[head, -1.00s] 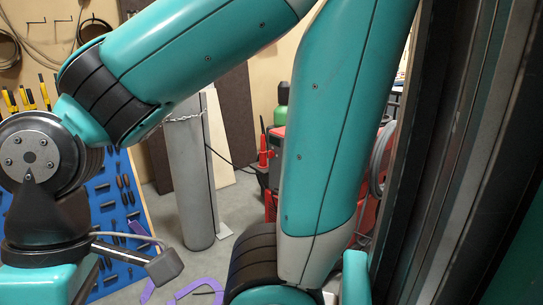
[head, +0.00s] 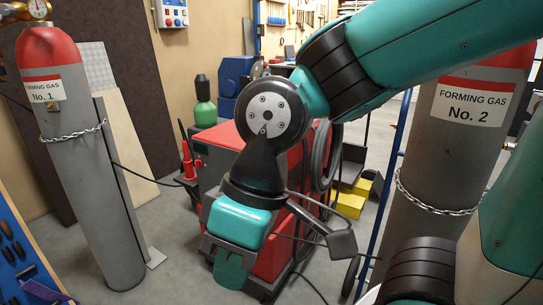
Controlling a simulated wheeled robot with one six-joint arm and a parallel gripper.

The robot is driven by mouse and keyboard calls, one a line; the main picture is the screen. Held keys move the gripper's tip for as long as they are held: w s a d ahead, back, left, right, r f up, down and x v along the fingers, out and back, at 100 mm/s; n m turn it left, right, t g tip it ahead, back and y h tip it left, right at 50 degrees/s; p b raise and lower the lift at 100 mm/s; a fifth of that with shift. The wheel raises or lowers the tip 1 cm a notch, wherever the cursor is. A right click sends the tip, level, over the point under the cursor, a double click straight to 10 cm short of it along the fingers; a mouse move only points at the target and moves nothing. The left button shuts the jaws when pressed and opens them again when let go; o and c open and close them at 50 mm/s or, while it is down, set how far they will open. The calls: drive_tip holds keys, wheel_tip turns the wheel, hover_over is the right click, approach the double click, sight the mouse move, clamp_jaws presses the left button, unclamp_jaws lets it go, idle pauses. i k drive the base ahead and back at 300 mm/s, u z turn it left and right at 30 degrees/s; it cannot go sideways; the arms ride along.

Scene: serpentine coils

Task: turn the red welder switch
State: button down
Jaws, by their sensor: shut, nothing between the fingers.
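The red welder (head: 272,260) stands on the floor in the middle of the head view, with a red torch-like part (head: 188,162) on its left side and hoses on its right. My wrist and gripper (head: 231,270) are in front of it in the picture and cover much of its front. I cannot make out the red switch; it may be hidden behind my wrist. My gripper points down, shut and empty. I cannot tell how far it is from the welder.
Chained grey gas cylinders stand at left, No. 1 (head: 85,180), and right, No. 2 (head: 440,150). A green bottle (head: 203,112) and blue unit (head: 236,75) are behind the welder, yellow bins (head: 350,204) to its right. Bare floor (head: 165,270) shows between cylinder No. 1 and the welder.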

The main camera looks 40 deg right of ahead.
sight(198, 164)
drive_tip(key=z, duration=0.4)
drive_tip(key=k, duration=0.55)
drive_tip(key=u, duration=0.6)
drive_tip(key=i, duration=0.55)
drive_tip(key=u, duration=0.75)
drive_tip(key=i, duration=0.8)
drive_tip(key=z, duration=0.35)
drive_tip(key=i, duration=1.15)
drive_tip(key=z, duration=0.75)
